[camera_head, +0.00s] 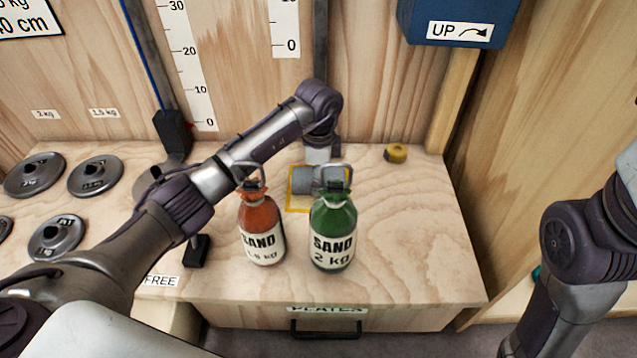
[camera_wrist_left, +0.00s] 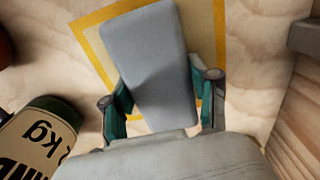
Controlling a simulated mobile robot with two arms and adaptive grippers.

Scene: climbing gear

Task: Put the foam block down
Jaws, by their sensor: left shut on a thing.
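The foam block is a plain grey slab (camera_wrist_left: 150,55) between the two teal-padded fingers of my left gripper (camera_wrist_left: 161,105), which is shut on it. In the wrist view it lies over a yellow-outlined square (camera_wrist_left: 215,30) on the wooden bench. In the head view, my left gripper (camera_head: 318,172) points down behind the green sand bottle, which partly hides it. The grey shape beside it over the yellow outline (camera_head: 289,200) looks like the block. I cannot tell whether the block touches the bench. My right arm shows at the right; its gripper is out of view.
A green sand bottle (camera_head: 333,230) and an orange one (camera_head: 261,228) stand close in front of the outline. A yellow roll (camera_head: 395,153) lies behind to the right. Several weight plates (camera_head: 95,176) lie on the left. The bench (camera_head: 420,230) is clear on the right.

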